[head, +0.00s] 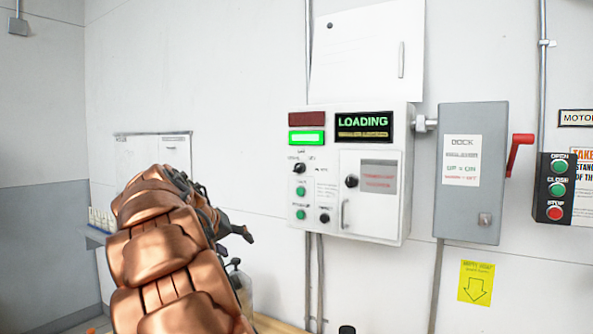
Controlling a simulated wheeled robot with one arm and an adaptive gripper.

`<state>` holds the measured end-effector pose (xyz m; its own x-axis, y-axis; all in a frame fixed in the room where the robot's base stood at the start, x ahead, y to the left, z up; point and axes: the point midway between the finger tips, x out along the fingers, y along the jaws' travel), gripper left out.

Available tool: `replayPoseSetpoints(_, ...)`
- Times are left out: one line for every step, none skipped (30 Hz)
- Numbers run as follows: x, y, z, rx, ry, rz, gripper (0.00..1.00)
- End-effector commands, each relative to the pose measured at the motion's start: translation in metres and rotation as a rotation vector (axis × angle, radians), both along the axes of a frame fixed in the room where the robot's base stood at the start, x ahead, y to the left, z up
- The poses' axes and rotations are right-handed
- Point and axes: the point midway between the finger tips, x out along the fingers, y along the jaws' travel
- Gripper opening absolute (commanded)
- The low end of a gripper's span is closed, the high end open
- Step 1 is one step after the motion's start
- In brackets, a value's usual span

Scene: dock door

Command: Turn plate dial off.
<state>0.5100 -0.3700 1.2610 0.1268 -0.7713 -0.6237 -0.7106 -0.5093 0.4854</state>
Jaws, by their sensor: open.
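A white control box (400,222) hangs on the wall, with a lit green "LOADING" display (362,122). On its left panel is a black dial (299,168) with small labels around it. A second round black knob (351,181) sits on the box's small door. The print is too small to tell which one is the plate dial, or its exact setting. My gripper (238,233) is left of the box and lower than both, open and apart from them. My copper-coloured arm hides part of it.
Green buttons (301,191) and a small black knob (324,218) sit below the dial. A grey switch box (470,215) with a red lever (518,153) is at right, beside a button station (556,189). A bottle (243,285) stands below my gripper.

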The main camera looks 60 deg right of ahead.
Motion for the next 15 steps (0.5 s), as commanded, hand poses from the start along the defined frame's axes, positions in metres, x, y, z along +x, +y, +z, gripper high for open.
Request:
replayPoseSetpoints(0.009, -0.018, 0.010, -0.037, -0.022, -0.020, 0.63)
replayPoseSetpoints(0.013, -0.026, 0.018, -0.062, -0.037, -0.029, 0.63)
replayPoseSetpoints(0.020, -0.038, 0.025, -0.090, -0.054, -0.041, 0.63)
replayPoseSetpoints(0.024, -0.046, 0.031, -0.113, -0.068, -0.049, 0.63)
replayPoseSetpoints(0.028, -0.054, 0.039, -0.135, -0.085, -0.057, 0.63)
replayPoseSetpoints(0.032, -0.065, 0.046, -0.163, -0.104, -0.068, 0.63)
replayPoseSetpoints(0.036, -0.073, 0.051, -0.183, -0.119, -0.075, 0.63)
replayPoseSetpoints(0.040, -0.080, 0.058, -0.204, -0.135, -0.082, 0.63)
replayPoseSetpoints(0.043, -0.090, 0.065, -0.231, -0.155, -0.091, 0.63)
replayPoseSetpoints(0.046, -0.097, 0.071, -0.251, -0.172, -0.098, 0.63)
replayPoseSetpoints(0.049, -0.104, 0.075, -0.270, -0.187, -0.104, 0.63)
replayPoseSetpoints(0.052, -0.114, 0.081, -0.293, -0.209, -0.112, 0.63)
replayPoseSetpoints(0.053, -0.121, 0.088, -0.313, -0.229, -0.118, 0.63)
replayPoseSetpoints(0.055, -0.127, 0.092, -0.330, -0.246, -0.125, 0.63)
replayPoseSetpoints(0.057, -0.137, 0.097, -0.352, -0.267, -0.133, 0.63)
